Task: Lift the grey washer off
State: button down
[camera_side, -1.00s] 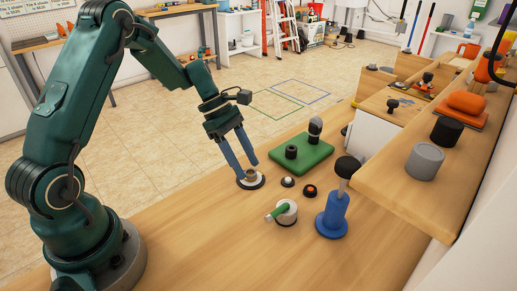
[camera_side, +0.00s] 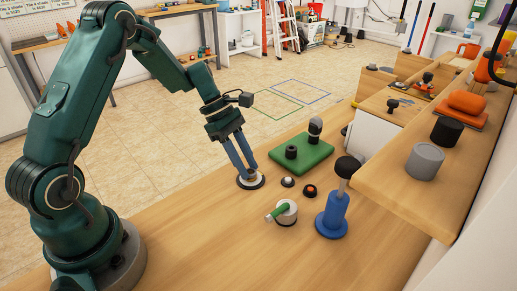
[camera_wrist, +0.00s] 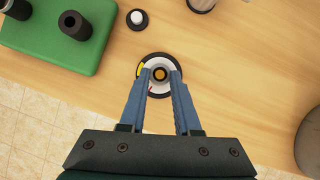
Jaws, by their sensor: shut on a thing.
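My gripper (camera_side: 250,176) points down at a round base (camera_side: 242,184) on the wooden bench. In the wrist view the base (camera_wrist: 142,70) has a dark rim, a white face, and a yellow patch on its left side. The grey washer (camera_wrist: 160,66) shows as a small ring around an orange-brown centre in the middle of the base. My gripper's two blue fingers (camera_wrist: 160,74) are shut on the washer from left and right. In the side view the fingers mostly hide the washer, and I cannot tell whether it is clear of the base.
A green block (camera_side: 302,152) with dark cylinders stands behind. A white button (camera_side: 288,182) and an orange button (camera_side: 310,191) lie to the right. A green-handled valve (camera_side: 287,213) and a blue stand (camera_side: 333,216) are nearer. The front bench is clear.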

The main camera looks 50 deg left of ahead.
jog(key=shift+r, duration=2.1)
